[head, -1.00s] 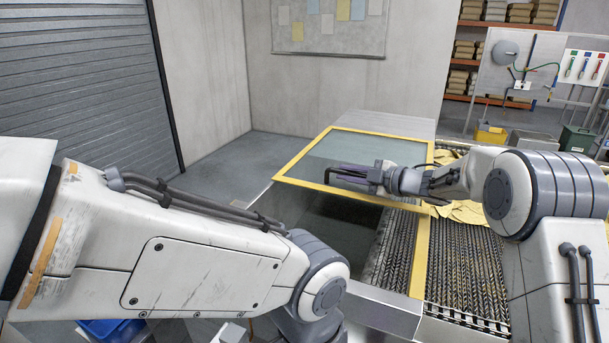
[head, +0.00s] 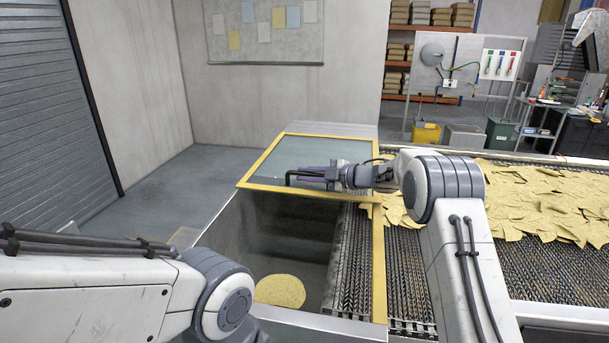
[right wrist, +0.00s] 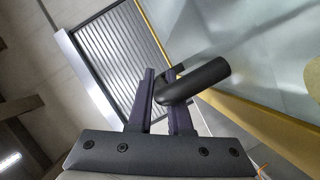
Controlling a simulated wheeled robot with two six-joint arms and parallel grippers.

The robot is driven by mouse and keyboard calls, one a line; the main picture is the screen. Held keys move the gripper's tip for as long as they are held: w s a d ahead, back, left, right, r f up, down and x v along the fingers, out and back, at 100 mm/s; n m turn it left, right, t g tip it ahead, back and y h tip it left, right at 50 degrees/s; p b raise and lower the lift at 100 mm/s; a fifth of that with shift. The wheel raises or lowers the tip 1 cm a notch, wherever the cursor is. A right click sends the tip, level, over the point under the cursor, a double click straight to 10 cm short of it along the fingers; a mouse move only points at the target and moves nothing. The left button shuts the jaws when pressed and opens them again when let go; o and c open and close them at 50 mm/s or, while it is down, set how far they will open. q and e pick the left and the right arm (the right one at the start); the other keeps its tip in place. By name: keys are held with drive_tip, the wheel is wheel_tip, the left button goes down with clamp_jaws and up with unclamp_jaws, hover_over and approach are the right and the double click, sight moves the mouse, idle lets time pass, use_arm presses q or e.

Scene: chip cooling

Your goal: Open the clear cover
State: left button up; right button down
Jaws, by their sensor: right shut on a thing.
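The clear cover (head: 310,152) is a see-through panel in a yellow frame, at the far end of the machine in the head view. Its near edge stands over the dark opening (head: 285,225); I cannot tell its exact tilt. My right gripper (head: 318,178) is at this near edge, shut on the cover's black handle (head: 290,178). In the right wrist view the dark round handle (right wrist: 200,80) passes between the purple fingers (right wrist: 160,103), with the yellow frame beside it. My left arm shows at lower left, but its gripper is out of view.
A conveyor (head: 410,275) runs to the right, with many yellow chips (head: 540,200) on it. A round yellow piece (head: 280,291) shows low in the opening. Open floor (head: 150,200) lies left of the machine.

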drive_tip(key=c, duration=0.8)
unclamp_jaws()
drive_tip(key=shift+d, duration=0.1)
drive_tip(key=shift+c, duration=0.2)
drive_tip(key=v, duration=1)
drive_tip(key=shift+s+d+r, duration=0.1)
drive_tip(key=shift+d, duration=0.05)
drive_tip(key=shift+s+d, duration=0.1)
